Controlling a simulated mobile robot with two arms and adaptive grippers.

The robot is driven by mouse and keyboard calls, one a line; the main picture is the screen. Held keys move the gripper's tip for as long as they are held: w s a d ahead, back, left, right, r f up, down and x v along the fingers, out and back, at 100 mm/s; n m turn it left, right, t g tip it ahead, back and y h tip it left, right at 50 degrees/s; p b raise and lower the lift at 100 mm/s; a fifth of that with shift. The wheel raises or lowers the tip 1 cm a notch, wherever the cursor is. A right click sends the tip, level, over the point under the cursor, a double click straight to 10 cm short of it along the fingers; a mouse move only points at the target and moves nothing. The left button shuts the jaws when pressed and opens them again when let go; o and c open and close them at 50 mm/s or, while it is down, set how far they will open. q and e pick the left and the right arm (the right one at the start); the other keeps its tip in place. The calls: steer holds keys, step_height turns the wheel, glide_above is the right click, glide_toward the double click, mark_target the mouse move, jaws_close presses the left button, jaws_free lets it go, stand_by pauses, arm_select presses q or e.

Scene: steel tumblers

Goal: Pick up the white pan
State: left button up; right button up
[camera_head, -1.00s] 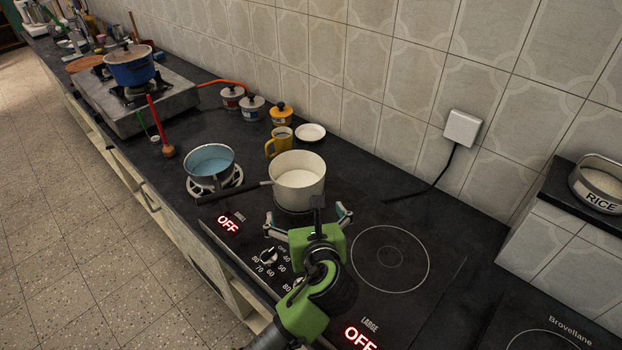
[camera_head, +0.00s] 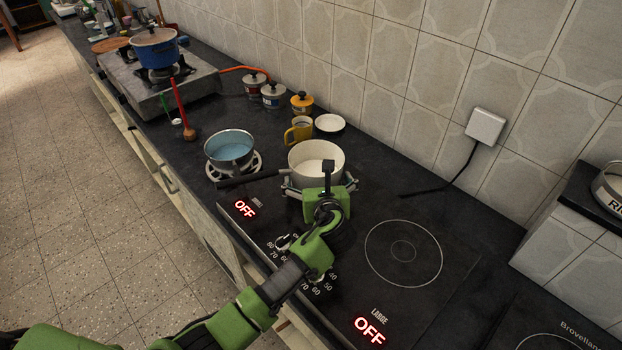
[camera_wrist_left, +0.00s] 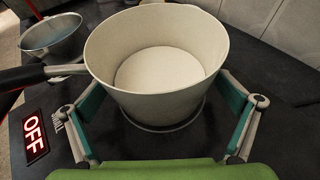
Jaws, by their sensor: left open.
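The white pan (camera_head: 316,162) stands upright on the black cooktop, with its dark handle (camera_head: 248,179) pointing left. It fills the middle of the left wrist view (camera_wrist_left: 155,85), and its inside looks empty. My left gripper (camera_head: 318,186) comes at the pan from the front. In the left wrist view its fingers (camera_wrist_left: 160,112) are spread wide, one on each side of the pan's lower wall. I cannot tell whether they touch it. My right gripper is not in view.
A blue-lined pan (camera_head: 230,148) stands on a round trivet left of the white pan. A yellow mug (camera_head: 298,131), a white saucer (camera_head: 329,123) and several lidded jars are behind. A large burner ring (camera_head: 403,253) to the right is bare.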

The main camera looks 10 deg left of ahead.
arm_select(q)
steer(key=shift+x, duration=1.2)
steer(key=shift+s+d, duration=0.1)
steer(key=c, duration=1.5)
steer(key=shift+r, duration=0.15)
steer(key=shift+c, duration=0.4)
steer(key=shift+r, duration=1.05)
steer(key=s+a+r, duration=0.1)
steer(key=s+r, duration=0.9)
steer(key=s, duration=0.3)
steer(key=shift+s+a+r, duration=0.3)
steer(key=shift+r, duration=0.1)
